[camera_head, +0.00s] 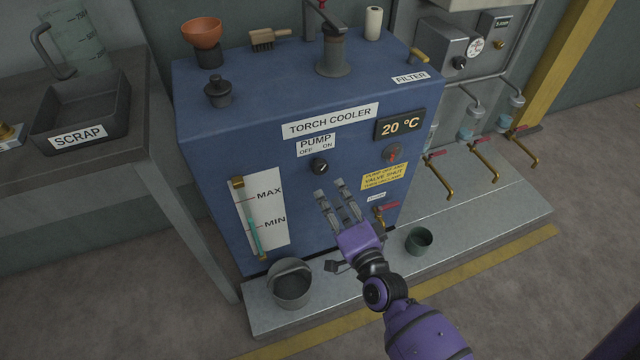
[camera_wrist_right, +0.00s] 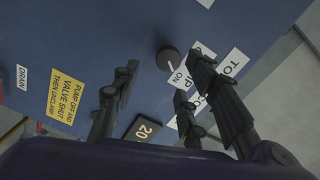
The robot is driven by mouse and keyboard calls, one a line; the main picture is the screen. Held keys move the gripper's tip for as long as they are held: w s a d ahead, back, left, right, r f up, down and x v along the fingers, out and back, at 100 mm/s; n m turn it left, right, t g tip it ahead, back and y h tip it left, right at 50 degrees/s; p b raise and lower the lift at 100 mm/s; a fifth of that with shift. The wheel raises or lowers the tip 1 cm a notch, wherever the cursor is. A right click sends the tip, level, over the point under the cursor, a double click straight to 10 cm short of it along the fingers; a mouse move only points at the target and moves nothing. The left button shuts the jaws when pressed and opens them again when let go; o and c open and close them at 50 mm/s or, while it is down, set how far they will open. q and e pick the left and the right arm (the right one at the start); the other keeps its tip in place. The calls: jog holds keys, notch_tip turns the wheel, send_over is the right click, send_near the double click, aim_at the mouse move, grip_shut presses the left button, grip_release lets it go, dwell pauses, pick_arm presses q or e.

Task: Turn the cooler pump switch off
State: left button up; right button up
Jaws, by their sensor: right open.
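The pump switch is a small black round knob (camera_head: 320,167) on the front of the blue torch cooler (camera_head: 240,110), under the PUMP OFF/ON label (camera_head: 316,146). In the right wrist view the knob (camera_wrist_right: 167,58) shows a white mark pointing toward the word ON. My right gripper (camera_head: 331,194) is open and empty in front of the panel, just below the knob in the head view. In the right wrist view its fingers (camera_wrist_right: 160,80) are spread, with the knob beyond them and apart from them. One finger hides part of the label. My left gripper is not in view.
A level gauge (camera_head: 250,220) is to the left. A bucket (camera_head: 291,284) and green cup (camera_head: 419,240) stand on the ledge below.

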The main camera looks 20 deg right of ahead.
aim_at(322, 172)
jog(key=shift+m, duration=0.3)
jog(key=w, duration=0.2)
jog(key=w+r, duration=0.1)
jog(key=w, duration=0.1)
jog(key=shift+w, duration=0.3)
jog(key=w, duration=0.1)
jog(key=w+b, duration=0.1)
jog(key=w, duration=0.1)
jog(key=shift+w+f, duration=0.2)
jog(key=shift+w, duration=0.45)
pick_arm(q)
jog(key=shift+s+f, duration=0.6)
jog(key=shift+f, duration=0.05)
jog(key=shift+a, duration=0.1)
pick_arm(e)
jog(key=shift+c, duration=0.5)
grip_shut()
